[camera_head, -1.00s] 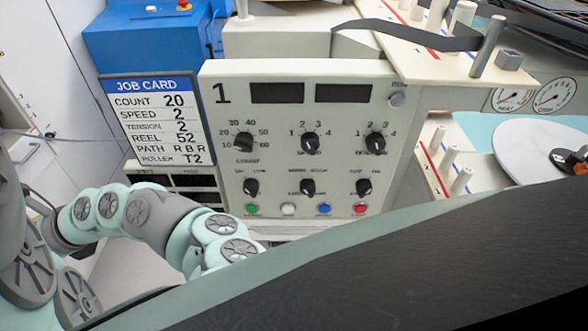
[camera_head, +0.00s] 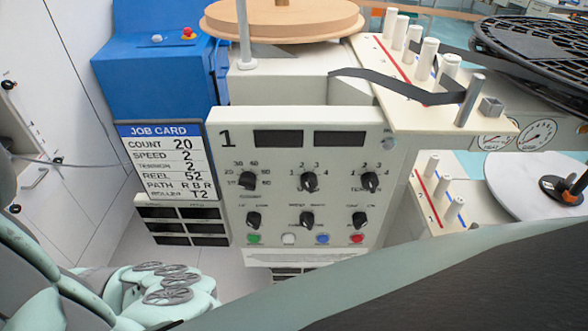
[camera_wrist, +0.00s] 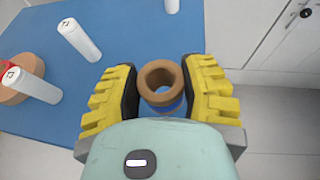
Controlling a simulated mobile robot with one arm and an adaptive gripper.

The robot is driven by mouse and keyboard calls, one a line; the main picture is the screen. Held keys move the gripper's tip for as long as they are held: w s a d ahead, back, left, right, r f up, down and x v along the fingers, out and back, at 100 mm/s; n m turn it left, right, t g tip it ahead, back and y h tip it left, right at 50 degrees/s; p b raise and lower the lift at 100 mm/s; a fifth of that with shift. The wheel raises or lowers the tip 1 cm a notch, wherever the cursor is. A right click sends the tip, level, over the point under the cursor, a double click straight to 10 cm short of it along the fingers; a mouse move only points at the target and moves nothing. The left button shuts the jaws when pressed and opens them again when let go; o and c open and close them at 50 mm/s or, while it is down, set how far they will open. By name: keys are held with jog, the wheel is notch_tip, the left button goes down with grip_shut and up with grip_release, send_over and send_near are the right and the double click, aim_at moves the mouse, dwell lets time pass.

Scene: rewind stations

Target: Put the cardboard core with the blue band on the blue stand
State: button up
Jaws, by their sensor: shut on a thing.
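The cardboard core (camera_wrist: 162,66) is a short brown tube seen end-on in the wrist view, with a blue band (camera_wrist: 172,107) partly showing below its rim. My gripper (camera_wrist: 165,88) has yellow-and-black fingers on both sides of the core and is shut on it. Behind and left of it is a flat blue surface (camera_wrist: 30,50). I cannot tell whether the core is above or beyond its edge. In the head view a blue cabinet-like block (camera_head: 150,75) stands at upper left; whether it is the same blue thing is unclear. My gripper is hidden there.
White posts (camera_wrist: 78,40) stand on the blue surface, with a brown disc (camera_wrist: 22,88) at its left. A white cabinet (camera_wrist: 270,30) is at upper right. The control panel (camera_head: 305,185), job card (camera_head: 165,160) and post board (camera_head: 415,95) fill the head view's middle.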

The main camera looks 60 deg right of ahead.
jog(key=shift+w+a+r, duration=0.2)
jog(key=shift+w+a, duration=0.1)
jog(key=shift+a, duration=0.35)
jog(key=shift+a+f+p, duration=0.25)
jog(key=shift+a+p, duration=0.1)
jog(key=shift+a, duration=0.25)
jog(key=shift+f+b, duration=1.35)
jog(key=shift+f, duration=0.5)
jog(key=shift+w, duration=0.1)
jog(key=shift+f, duration=0.2)
jog(key=o, duration=0.9)
jog(key=shift+r, duration=0.1)
jog(key=shift+c, duration=0.2)
